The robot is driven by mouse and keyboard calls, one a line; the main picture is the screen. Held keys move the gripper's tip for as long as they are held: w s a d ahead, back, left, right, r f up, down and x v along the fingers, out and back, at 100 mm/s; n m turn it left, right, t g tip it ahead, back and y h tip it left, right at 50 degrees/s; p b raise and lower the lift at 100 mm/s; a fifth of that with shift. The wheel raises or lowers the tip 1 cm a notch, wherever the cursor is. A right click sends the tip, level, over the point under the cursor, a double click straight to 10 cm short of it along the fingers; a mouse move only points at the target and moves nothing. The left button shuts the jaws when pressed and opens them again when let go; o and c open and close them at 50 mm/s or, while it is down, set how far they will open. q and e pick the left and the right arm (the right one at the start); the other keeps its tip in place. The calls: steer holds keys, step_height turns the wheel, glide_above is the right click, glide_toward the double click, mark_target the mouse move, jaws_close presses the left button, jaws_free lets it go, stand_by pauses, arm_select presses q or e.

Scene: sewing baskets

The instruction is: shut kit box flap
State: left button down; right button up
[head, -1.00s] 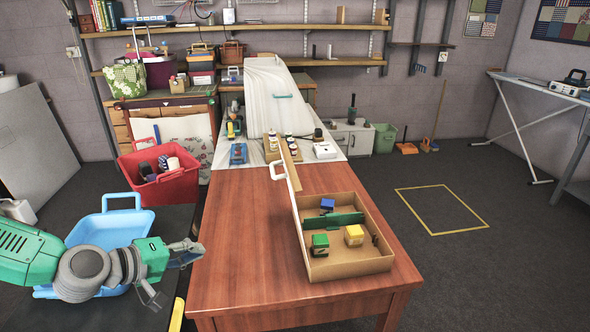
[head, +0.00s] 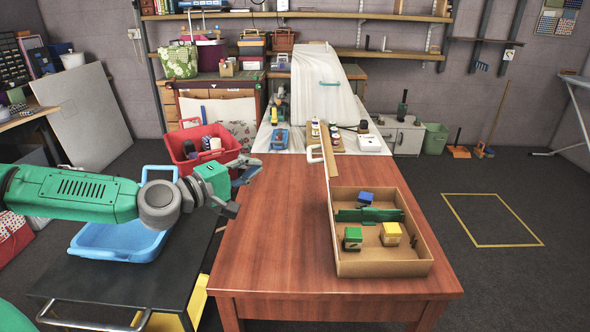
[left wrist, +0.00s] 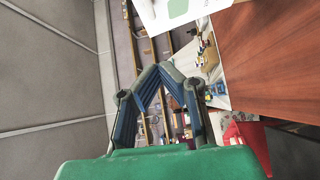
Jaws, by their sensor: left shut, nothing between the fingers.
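The kit box (head: 383,268) is an open cardboard tray on the wooden table. Its flap (head: 328,190) stands upright along the box's left side, seen almost edge-on, with a white handle (head: 314,154) on its outer left face. Inside are a green divider (head: 368,215), a blue block (head: 365,197), a green-topped block (head: 352,239) and a yellow block (head: 391,234). My left gripper (head: 246,186) is shut and empty, left of the flap and clear of it, above the table's left side. Its fingers meet in the left wrist view (left wrist: 158,70). My right gripper is out of view.
The wooden table (head: 280,250) is bare left of the box. A red basket (head: 203,148) and a blue basin (head: 120,243) stand to the left.

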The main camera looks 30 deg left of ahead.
arm_select(q)
steer(key=w+d+b, duration=0.4)
steer(key=w+d, duration=0.2)
steer(key=w, duration=0.3)
steer(key=shift+r+b, duration=0.2)
steer(key=shift+b, duration=0.1)
